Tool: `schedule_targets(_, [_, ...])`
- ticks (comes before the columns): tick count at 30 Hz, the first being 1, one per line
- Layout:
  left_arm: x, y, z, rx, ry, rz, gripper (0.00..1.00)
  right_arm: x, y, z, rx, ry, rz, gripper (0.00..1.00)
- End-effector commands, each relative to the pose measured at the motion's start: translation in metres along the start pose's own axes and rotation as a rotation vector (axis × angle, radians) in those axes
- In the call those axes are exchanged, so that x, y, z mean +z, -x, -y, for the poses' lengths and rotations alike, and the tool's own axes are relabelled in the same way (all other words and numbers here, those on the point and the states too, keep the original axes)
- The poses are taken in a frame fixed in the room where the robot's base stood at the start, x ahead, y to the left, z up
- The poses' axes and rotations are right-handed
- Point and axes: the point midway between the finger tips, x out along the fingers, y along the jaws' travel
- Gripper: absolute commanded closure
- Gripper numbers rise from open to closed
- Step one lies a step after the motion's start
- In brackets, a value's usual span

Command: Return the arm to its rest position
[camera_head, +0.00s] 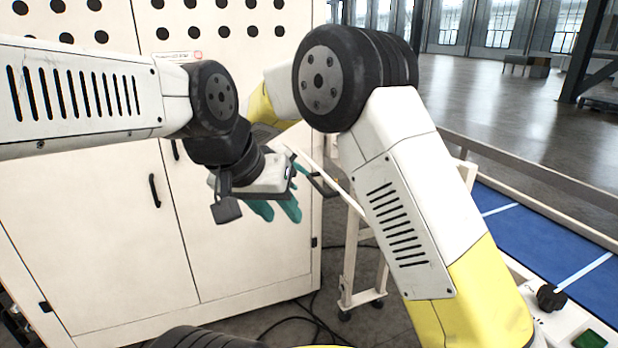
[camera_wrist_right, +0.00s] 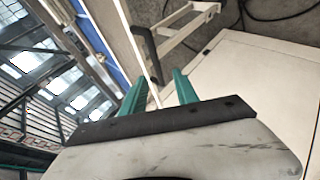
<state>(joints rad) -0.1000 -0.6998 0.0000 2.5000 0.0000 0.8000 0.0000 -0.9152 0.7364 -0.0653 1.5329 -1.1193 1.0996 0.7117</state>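My left arm (camera_head: 80,95) comes in from the left. Its gripper (camera_head: 277,210) hangs in front of the white cabinet, with its two teal fingers apart and nothing seen between them. My right arm (camera_head: 405,200) rises from the lower right to a dark elbow joint (camera_head: 325,80), then bends back left to a yellow part (camera_head: 262,108).
The white cabinet (camera_head: 80,235) with black handles stands close behind my left gripper. A blue conveyor (camera_head: 545,240) lies at the right. Open floor (camera_head: 500,110) extends beyond. Dark cables cross the floor.

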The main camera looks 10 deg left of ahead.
Motion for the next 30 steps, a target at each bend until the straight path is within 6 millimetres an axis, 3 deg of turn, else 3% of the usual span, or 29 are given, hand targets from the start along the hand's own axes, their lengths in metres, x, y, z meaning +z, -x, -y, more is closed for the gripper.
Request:
schedule_targets(4, [0.000,0.000,0.000,0.000,0.000,0.000,0.64,0.015,-0.002,-0.021,-0.030,-0.029,0.027,0.64])
schedule_targets(8, [0.000,0.000,0.000,0.000,0.000,0.000,0.64,0.059,-0.002,-0.067,-0.116,-0.100,0.091,0.64])
schedule_targets(12, [0.000,0.000,0.000,0.000,0.000,0.000,0.64,0.128,0.007,-0.116,-0.244,-0.205,0.158,0.64])
schedule_targets(18, [0.000,0.000,0.000,0.000,0.000,0.000,0.64,0.224,0.035,-0.157,-0.413,-0.368,0.195,0.64])
schedule_targets(24, [0.000,0.000,0.000,0.000,0.000,0.000,0.64,0.309,0.074,-0.169,-0.543,-0.550,0.170,0.64])
schedule_targets(30, [0.000,0.000,0.000,0.000,0.000,0.000,0.64,0.371,0.113,-0.159,-0.621,-0.726,0.097,0.64])
